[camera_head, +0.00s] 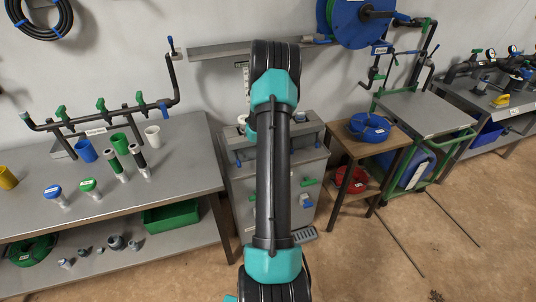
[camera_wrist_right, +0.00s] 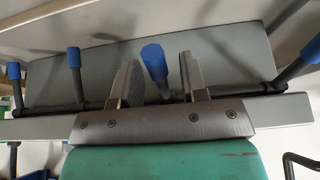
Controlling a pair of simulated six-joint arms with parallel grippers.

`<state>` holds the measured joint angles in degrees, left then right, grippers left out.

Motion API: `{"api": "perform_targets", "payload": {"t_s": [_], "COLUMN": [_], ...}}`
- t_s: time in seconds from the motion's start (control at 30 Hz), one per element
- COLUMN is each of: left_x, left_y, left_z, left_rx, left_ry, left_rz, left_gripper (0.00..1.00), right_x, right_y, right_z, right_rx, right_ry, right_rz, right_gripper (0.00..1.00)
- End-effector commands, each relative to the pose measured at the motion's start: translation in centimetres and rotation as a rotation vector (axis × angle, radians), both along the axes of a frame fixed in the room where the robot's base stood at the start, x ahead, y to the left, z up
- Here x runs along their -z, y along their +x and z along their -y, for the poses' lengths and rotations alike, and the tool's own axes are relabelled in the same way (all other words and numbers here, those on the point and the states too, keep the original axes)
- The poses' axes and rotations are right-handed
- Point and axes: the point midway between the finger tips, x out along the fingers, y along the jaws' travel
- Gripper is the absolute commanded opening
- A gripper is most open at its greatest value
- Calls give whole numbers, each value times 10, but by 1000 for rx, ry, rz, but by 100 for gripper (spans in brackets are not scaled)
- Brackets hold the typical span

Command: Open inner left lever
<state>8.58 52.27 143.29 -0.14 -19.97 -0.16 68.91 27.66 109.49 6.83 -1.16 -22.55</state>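Several blue-tipped levers stand along a grey bar in the right wrist view. One lever (camera_wrist_right: 155,65) rises between the spread fingers of my right gripper (camera_wrist_right: 160,85), with gaps showing beside it. Other levers stand to its left, one nearer (camera_wrist_right: 75,60) and one at the edge (camera_wrist_right: 13,75). Another lever (camera_wrist_right: 312,48) is at the right edge. I cannot tell which one is the inner left lever. My arm hides the middle and the gripper there. My left gripper is not in view.
A workbench (camera_head: 120,185) with pipes, cups and capped fittings stands left of the cabinet. A small wooden table (camera_head: 345,145) with a blue coil (camera_head: 369,127) stands to its right. A blue hose reel (camera_head: 358,20) hangs on the wall above.

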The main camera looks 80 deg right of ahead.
Motion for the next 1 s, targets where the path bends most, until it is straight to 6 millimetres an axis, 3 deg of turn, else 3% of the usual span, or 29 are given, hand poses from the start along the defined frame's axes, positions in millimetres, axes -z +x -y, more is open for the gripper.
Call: {"api": "perform_targets", "payload": {"t_s": [0.47,1.0], "left_x": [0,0], "left_y": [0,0], "left_z": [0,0], "left_rx": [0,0], "left_ry": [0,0], "left_rz": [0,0], "left_gripper": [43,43], "right_x": [-6,-73], "right_y": [-2,-20], "right_z": [-2,-30], "right_rx": [0,-1], "right_ry": [0,-1], "right_rz": [0,2], "right_gripper": [45,45]}}
